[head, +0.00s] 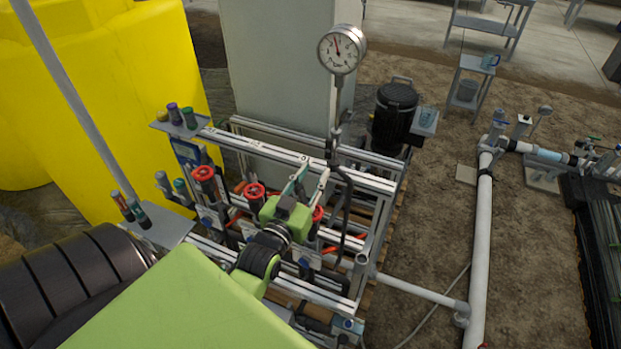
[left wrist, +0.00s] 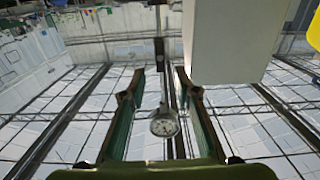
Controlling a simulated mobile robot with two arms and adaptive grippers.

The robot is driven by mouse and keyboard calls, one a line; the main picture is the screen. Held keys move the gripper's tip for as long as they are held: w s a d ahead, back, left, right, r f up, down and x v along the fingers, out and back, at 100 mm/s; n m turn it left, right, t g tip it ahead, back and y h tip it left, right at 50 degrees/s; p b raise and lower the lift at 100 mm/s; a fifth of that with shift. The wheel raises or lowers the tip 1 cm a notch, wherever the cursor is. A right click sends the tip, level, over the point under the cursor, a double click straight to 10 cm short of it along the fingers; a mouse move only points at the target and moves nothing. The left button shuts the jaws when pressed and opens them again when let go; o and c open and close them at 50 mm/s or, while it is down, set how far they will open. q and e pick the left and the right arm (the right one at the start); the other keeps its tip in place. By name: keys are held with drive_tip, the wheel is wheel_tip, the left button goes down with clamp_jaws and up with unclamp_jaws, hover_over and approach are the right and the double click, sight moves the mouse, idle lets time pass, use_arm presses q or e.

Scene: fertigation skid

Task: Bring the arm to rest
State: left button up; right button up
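My left gripper (head: 313,172) is over the middle of the skid frame in the head view, its two fingers apart and pointing up and away. In the left wrist view my left gripper (left wrist: 159,76) is also open, with nothing held between its fingers. The round pressure gauge (head: 342,49) stands above and beyond it; in the left wrist view the gauge (left wrist: 164,124) shows between the fingers, in the background. My right gripper is not in view.
Red-handled valves (head: 203,174) and the skid's metal rails (head: 262,149) lie close around the left gripper. A pale cabinet (head: 278,65) stands behind, a yellow tank (head: 95,90) at left. White pipe (head: 482,230) runs along the ground at right. A black motor-like cylinder (head: 395,118) stands behind the skid.

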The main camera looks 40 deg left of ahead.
use_arm(q)
drive_tip(key=shift+s+d, duration=0.15)
drive_tip(key=shift+s, duration=0.45)
